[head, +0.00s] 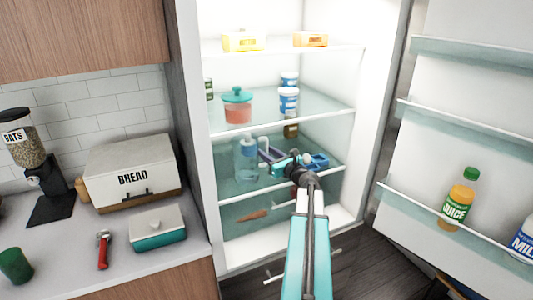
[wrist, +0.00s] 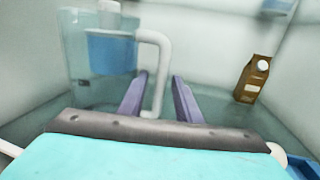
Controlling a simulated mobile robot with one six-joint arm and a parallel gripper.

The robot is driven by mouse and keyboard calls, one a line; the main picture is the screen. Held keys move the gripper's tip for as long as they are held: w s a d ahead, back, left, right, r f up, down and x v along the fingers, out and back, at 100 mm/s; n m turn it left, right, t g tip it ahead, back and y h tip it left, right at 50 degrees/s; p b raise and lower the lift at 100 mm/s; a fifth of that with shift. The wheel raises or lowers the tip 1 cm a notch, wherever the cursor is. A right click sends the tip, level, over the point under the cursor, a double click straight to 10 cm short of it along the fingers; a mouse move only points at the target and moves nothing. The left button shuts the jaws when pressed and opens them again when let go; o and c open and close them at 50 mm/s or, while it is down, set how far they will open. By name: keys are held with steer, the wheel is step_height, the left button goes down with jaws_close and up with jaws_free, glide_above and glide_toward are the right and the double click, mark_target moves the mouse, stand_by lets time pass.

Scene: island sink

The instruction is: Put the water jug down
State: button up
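The water jug (head: 246,163) is clear with blue water and stands upright, apparently on the fridge's middle shelf. In the wrist view the jug (wrist: 111,55) is at the upper left, its white handle (wrist: 163,75) facing me. My gripper (head: 266,152) reaches into the fridge just right of the jug. In the wrist view the purple fingers of my gripper (wrist: 160,77) are apart, one on each side of the handle, with gaps showing beside it. The jug's base is hard to make out through the glassy surfaces.
A brown carton (wrist: 253,80) stands right of my gripper. A teal-lidded pot (head: 237,110) and blue-white tubs (head: 288,100) sit on the shelf above. A carrot (head: 251,216) lies below. The fridge door with a juice bottle (head: 459,198) hangs open on the right.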

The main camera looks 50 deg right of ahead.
steer(key=shift+r, duration=0.15)
steer(key=s+a+b, duration=0.2)
steer(key=s, duration=0.9)
steer(key=shift+s+b, duration=0.35)
steer(key=shift+s, duration=0.05)
steer(key=shift+a, duration=0.1)
stand_by(0.7)
